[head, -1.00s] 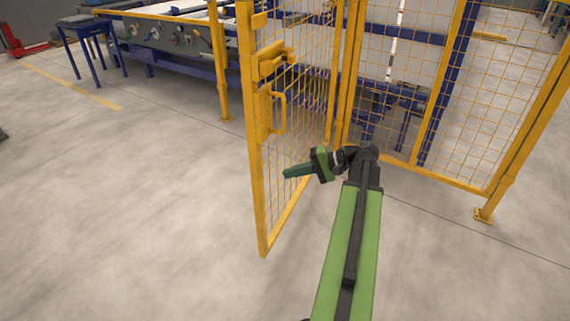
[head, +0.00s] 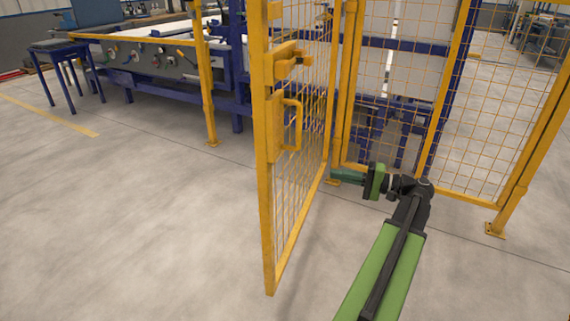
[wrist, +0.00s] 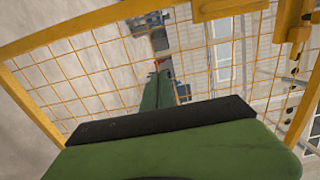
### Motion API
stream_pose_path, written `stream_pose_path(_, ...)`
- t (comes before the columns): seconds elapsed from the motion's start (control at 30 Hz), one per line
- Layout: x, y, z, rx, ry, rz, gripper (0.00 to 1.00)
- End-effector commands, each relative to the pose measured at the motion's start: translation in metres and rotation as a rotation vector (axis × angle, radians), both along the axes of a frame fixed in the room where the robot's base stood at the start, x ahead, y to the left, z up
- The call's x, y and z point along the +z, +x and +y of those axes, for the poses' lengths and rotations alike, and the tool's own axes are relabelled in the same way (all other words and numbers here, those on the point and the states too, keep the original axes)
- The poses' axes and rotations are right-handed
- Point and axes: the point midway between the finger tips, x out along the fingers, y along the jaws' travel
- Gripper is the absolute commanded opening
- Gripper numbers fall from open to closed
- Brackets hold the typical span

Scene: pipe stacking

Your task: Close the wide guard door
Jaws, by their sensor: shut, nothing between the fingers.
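The wide guard door (head: 300,140) is a yellow-framed mesh panel standing open in the head view, swung out toward me from the fence. Its yellow handle (head: 291,122) and latch (head: 286,60) are on its free edge. My gripper (head: 338,176) is shut and empty, right of the door, pointing left toward the lower mesh. In the wrist view my shut fingers (wrist: 160,92) point at the door mesh (wrist: 95,68), which fills much of the picture. I cannot tell whether the fingertips touch the mesh.
Fixed yellow fence panels (head: 480,120) stand behind and right of my arm, with a post foot (head: 495,230) on the floor. A yellow post (head: 207,90) stands left of the door. A blue-framed machine (head: 160,62) is behind it. The floor (head: 130,220) at left is clear.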

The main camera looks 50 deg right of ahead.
Motion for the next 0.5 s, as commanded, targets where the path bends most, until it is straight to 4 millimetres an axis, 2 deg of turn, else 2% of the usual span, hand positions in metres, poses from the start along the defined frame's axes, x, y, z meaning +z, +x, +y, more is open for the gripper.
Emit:
stream_pose_path(0.13,0.0,0.001,0.001,0.0,0.0,-0.001,0.0)
stream_pose_path(0.27,0.0,0.013,0.006,0.001,0.0,0.0,0.0)
stream_pose_path(0.5,0.0,0.058,0.028,0.003,0.0,0.0,0.0)
